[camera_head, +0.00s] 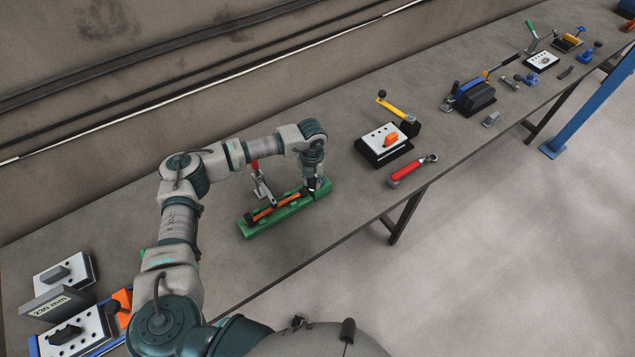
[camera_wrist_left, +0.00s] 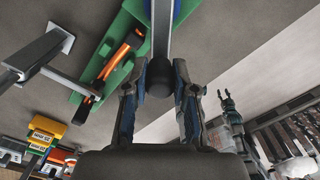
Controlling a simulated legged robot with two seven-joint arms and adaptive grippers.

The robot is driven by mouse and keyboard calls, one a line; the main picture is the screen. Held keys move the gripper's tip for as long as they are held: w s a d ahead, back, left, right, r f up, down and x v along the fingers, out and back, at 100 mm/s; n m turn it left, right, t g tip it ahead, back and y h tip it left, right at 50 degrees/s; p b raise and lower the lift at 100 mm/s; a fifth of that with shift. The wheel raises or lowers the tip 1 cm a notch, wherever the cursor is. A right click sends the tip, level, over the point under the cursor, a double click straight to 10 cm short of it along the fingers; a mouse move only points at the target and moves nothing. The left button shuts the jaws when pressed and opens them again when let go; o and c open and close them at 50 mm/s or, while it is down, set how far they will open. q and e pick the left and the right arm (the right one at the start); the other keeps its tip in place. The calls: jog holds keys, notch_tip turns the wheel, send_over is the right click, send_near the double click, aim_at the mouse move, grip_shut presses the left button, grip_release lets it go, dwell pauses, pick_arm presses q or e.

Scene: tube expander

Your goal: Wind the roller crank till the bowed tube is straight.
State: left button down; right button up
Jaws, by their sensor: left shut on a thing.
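The green fixture (camera_head: 264,229) lies on the bench below my left arm. The orange tube (camera_head: 272,210) with dark ends lies along it; its bow is too small to judge. The tube also shows in the left wrist view (camera_wrist_left: 113,64). A red-handled lever clamp (camera_head: 257,180) stands beside the tube. My left gripper (camera_head: 318,188) is at the fixture's far right end, pointing down. In the left wrist view, its fingers (camera_wrist_left: 158,92) are shut on the dark crank knob (camera_wrist_left: 158,82), below a blue-grey bar (camera_wrist_left: 162,25). My right gripper (camera_wrist_left: 226,97) shows small; its jaw state is unclear.
A white-topped block with an orange part (camera_head: 388,141) and a red-handled ratchet (camera_head: 413,170) lie to the right of the fixture. A "230 mm" sign (camera_head: 52,306) and white blocks (camera_head: 75,269) stand at the near left. Bare bench surrounds the fixture.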

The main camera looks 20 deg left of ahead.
pick_arm(q)
jog(key=a+m+b, duration=0.1)
jog(key=m, duration=0.1)
jog(key=m+b, duration=0.1)
jog(key=a+m+b, duration=0.1)
jog(key=m, duration=0.1)
jog(key=shift+w+a+f+m, duration=0.2)
jog(key=shift+w+a+m, duration=0.1)
jog(key=shift+a, duration=0.05)
pick_arm(e)
notch_tip(320, 180, down, 6)
jog(key=b, duration=0.3)
pick_arm(q)
jog(key=w+a+m+b, duration=0.2)
jog(key=w+m+b, duration=0.2)
jog(key=m, duration=1.4)
jog(key=shift+w+r+m, duration=0.3)
jog(key=shift+w, duration=1.55)
pick_arm(e)
jog(key=w+a+r, duration=0.1)
jog(key=w, duration=0.4)
jog(key=w+a+r, duration=0.1)
jog(key=w+r, duration=0.1)
jog(key=w, duration=0.4)
jog(key=shift+w+a+r+t, duration=0.25)
jog(key=shift+t, duration=0.05)
pick_arm(q)
jog(key=shift+a, duration=0.1)
